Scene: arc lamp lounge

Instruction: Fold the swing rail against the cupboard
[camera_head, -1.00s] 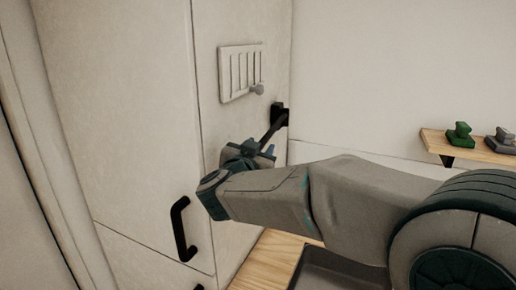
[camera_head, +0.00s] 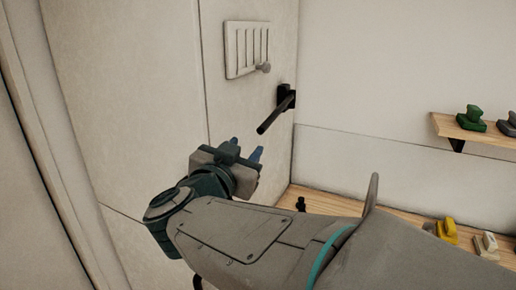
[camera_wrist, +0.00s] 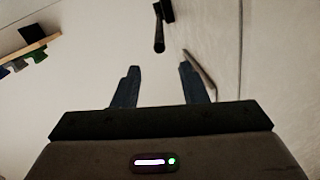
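The swing rail (camera_head: 274,117) is a dark rod. It runs from a black wall bracket (camera_head: 286,96) at the far end of the cupboard side and its free end points toward me. The cupboard (camera_head: 140,90) is the tall pale unit at left. My gripper (camera_head: 246,149) is below and nearer than the rail's free end, with its two blue fingers apart and nothing between them. In the wrist view the rail (camera_wrist: 159,35) shows end-on beyond the open fingertips (camera_wrist: 160,75), apart from them. I cannot tell the exact gap between rod and cupboard face.
A slotted pale panel with a knob (camera_head: 247,50) is on the cupboard side above the rail. A wooden shelf (camera_head: 470,130) with small green and grey objects is on the right wall. A wooden counter (camera_head: 335,203) lies below, with a yellow object (camera_head: 446,229) and a white one.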

